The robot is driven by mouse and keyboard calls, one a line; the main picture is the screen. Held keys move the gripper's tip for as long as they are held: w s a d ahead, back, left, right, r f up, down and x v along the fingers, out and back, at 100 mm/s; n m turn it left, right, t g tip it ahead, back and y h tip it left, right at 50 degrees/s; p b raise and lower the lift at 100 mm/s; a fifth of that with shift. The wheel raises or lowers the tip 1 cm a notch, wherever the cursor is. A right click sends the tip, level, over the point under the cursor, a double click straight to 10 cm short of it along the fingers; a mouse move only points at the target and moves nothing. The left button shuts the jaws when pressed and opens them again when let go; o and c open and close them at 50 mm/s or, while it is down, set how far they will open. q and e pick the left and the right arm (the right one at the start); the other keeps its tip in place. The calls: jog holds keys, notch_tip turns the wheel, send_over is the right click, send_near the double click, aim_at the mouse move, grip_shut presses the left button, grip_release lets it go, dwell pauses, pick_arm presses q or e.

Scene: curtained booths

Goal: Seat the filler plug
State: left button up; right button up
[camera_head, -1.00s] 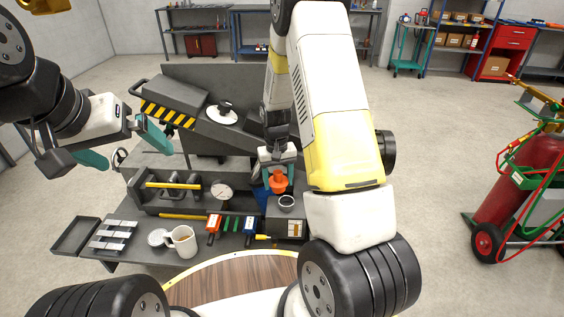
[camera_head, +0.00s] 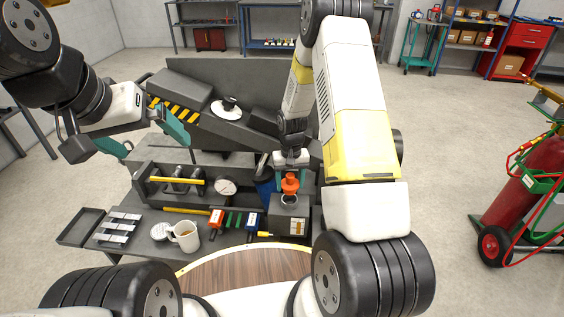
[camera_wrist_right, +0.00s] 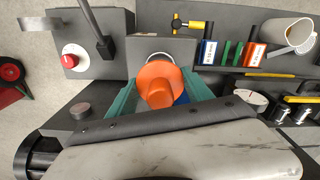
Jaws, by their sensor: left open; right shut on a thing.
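The orange filler plug (camera_head: 290,184) is held upright by my right gripper (camera_head: 291,172), whose teal fingers are shut on it. The plug is over the round filler neck (camera_head: 288,203) on the dark grey box, and its lower end overlaps the neck's rim in the head view. I cannot tell whether it touches or has entered. In the right wrist view the plug (camera_wrist_right: 160,84) sits between the teal fingers and covers most of the neck (camera_wrist_right: 152,57). My left gripper (camera_head: 143,138) is open and empty, high at the left, away from the plug.
A blue cylinder (camera_head: 265,190) stands close left of the plug. A gas-bottle cart (camera_head: 515,200) is at the right.

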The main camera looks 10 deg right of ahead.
jog(key=shift+f, duration=1.4)
jog(key=shift+f, duration=2.1)
jog(key=o, duration=1.4)
jog(key=shift+r, duration=3.95)
